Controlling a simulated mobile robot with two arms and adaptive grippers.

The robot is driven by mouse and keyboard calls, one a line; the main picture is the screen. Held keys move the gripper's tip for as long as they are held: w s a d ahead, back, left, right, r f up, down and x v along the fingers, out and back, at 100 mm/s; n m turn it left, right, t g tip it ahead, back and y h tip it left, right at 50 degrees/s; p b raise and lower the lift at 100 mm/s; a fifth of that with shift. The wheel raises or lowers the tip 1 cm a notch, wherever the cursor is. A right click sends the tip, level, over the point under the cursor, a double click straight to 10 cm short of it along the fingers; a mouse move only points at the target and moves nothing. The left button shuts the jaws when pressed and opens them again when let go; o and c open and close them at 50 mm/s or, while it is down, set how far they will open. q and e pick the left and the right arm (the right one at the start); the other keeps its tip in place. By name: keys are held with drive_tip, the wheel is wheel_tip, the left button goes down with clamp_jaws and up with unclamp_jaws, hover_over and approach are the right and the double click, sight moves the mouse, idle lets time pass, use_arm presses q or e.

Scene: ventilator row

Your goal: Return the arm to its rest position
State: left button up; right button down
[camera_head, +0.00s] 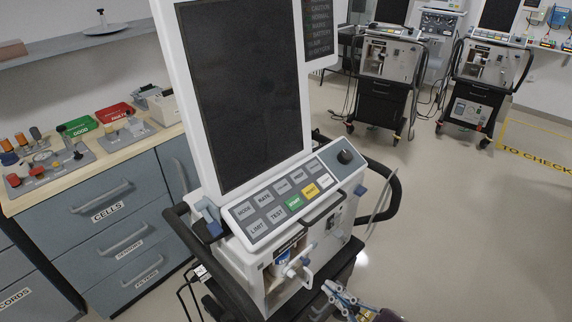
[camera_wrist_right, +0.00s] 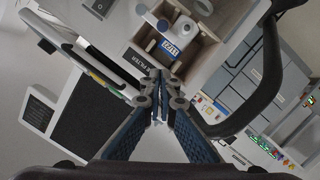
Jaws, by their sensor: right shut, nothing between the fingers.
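My right gripper (camera_head: 338,292) is low in the head view, in front of the lower front of the near ventilator (camera_head: 250,95). In the right wrist view the right gripper's fingertips (camera_wrist_right: 160,78) meet, shut with nothing between them. They point toward the ventilator's open compartment, where a blue-and-white labelled part (camera_wrist_right: 170,47) sits beside a plate marked FILTER (camera_wrist_right: 131,62). Whether the fingertips touch the ventilator I cannot tell. My left gripper does not show.
A black handle rail (camera_head: 385,195) curves around the ventilator's right side. Blue drawers (camera_head: 105,215) under a wooden counter with trays stand at the left. Two more ventilators (camera_head: 388,75) (camera_head: 488,75) stand at the back. Floor at the right is clear, with yellow TO CHECK marking (camera_head: 537,155).

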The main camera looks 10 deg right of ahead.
drive_tip(key=s+d+f+m+g+h, duration=0.2)
drive_tip(key=s+d+f, duration=0.15)
drive_tip(key=f, duration=0.75)
drive_tip(key=s+d+f+m+g+h, duration=0.2)
drive_tip(key=d+f, duration=0.2)
drive_tip(key=f, duration=0.7)
drive_tip(key=s+d+f+m+g+h, duration=0.2)
drive_tip(key=s+d+f, duration=0.15)
drive_tip(key=f, duration=0.85)
drive_tip(key=s+a+f+m+g, duration=0.2)
drive_tip(key=s+f, duration=0.6)
drive_tip(key=s, duration=0.4)
drive_tip(key=s+a+f+m+g+h, duration=0.1)
drive_tip(key=s+a+f+m+g, duration=0.1)
drive_tip(key=s+f+g, duration=0.3)
drive_tip(key=s+a+f, duration=0.1)
drive_tip(key=s+f, duration=0.3)
drive_tip(key=s, duration=0.2)
drive_tip(key=shift+s+a+f, duration=0.15)
drive_tip(key=shift+s+f, duration=0.05)
drive_tip(key=shift+s, duration=0.2)
